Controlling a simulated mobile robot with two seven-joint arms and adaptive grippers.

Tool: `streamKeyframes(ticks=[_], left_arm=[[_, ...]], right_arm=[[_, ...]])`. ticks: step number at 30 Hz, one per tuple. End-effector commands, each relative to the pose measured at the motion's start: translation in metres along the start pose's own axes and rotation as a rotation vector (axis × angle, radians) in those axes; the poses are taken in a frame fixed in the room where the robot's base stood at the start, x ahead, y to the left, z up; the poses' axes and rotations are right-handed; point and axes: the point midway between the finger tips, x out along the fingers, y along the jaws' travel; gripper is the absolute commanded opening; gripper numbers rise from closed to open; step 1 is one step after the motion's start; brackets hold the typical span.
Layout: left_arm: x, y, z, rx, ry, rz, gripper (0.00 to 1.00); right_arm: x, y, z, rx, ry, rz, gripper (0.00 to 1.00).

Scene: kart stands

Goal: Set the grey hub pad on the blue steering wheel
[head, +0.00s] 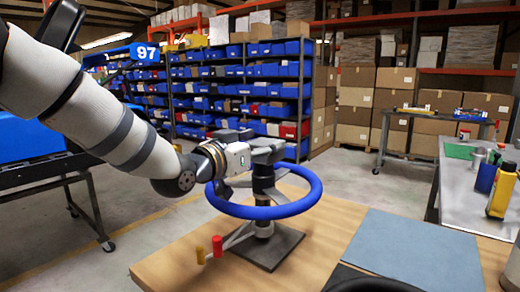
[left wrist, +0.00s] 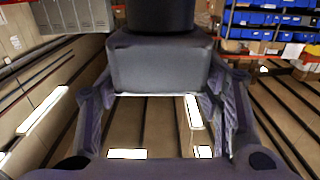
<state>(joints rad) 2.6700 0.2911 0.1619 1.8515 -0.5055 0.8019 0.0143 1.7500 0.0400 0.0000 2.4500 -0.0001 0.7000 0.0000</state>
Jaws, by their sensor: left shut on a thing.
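The blue steering wheel (head: 265,211) is a ring lying level around a dark upright post on a square dark base plate (head: 270,247), on the wooden table. My left gripper (head: 264,149) reaches in from the left over the wheel's middle. It is shut on the grey hub pad (head: 267,156), which is partly hidden by the fingers in the head view. In the left wrist view the pad (left wrist: 160,65) is a grey block between the two fingers, with a black cylinder against it. I cannot tell whether the pad touches the post. My right gripper is out of view.
A blue-grey mat (head: 415,252) lies bare at the right. A metal bench (head: 465,190) with bottles is farther right. Shelves of blue bins (head: 280,72) stand behind.

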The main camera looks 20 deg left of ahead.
Motion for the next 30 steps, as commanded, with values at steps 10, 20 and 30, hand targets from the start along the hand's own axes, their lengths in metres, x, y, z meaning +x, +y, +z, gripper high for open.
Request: streamKeyframes(ticks=[10,20,30], left_arm=[[-0.0002,-0.0003,0.001,-0.001,-0.003,0.0,0.31],[-0.0017,-0.0006,0.0011,-0.001,-0.004,-0.001,0.31],[-0.0015,-0.0006,0.0053,-0.001,-0.005,0.0,0.31]], right_arm=[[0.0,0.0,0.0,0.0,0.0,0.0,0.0],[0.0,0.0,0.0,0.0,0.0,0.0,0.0],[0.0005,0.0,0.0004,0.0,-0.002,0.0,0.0]])
